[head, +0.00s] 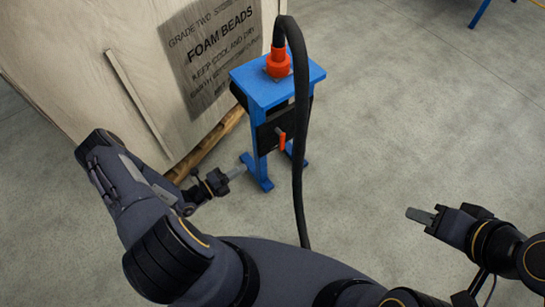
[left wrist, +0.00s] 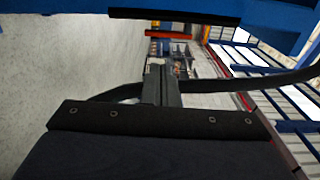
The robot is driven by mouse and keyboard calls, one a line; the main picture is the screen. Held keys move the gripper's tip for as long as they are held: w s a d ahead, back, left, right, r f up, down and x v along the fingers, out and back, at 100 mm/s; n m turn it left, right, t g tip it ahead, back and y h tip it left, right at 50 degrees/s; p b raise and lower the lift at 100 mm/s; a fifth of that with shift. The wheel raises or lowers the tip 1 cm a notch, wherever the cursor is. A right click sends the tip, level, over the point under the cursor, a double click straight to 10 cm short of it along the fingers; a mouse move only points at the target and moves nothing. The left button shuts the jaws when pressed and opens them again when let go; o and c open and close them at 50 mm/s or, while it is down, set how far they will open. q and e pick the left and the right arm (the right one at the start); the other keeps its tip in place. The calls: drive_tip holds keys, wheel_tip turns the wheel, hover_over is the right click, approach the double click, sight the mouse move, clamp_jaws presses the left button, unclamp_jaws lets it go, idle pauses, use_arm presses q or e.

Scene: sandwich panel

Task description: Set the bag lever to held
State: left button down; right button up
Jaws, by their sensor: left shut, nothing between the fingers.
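The bag lever (head: 282,142) is a small orange handle on the black panel (head: 268,133) of a blue stand. It hangs roughly downward from its pivot; I can read no position marks. An orange bar (left wrist: 168,35), which looks like the lever, shows beyond the fingers in the left wrist view. My left gripper (head: 237,172) is shut and empty, low and to the left of the lever, apart from it. Its fingers also show in the left wrist view (left wrist: 161,84). My right gripper (head: 420,215) is far right of the stand, over bare floor; its finger gap is hidden.
A thick black hose (head: 300,120) rises from an orange fitting (head: 278,63) on the blue stand (head: 262,92) and loops down in front, just right of the lever. A large wooden crate (head: 130,75) on a pallet stands close on the left. The floor to the right is clear.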

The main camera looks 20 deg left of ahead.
use_arm(q)
drive_tip(key=shift+f, duration=0.25)
drive_tip(key=shift+d, duration=0.1)
use_arm(e)
drive_tip(key=shift+f, duration=0.1)
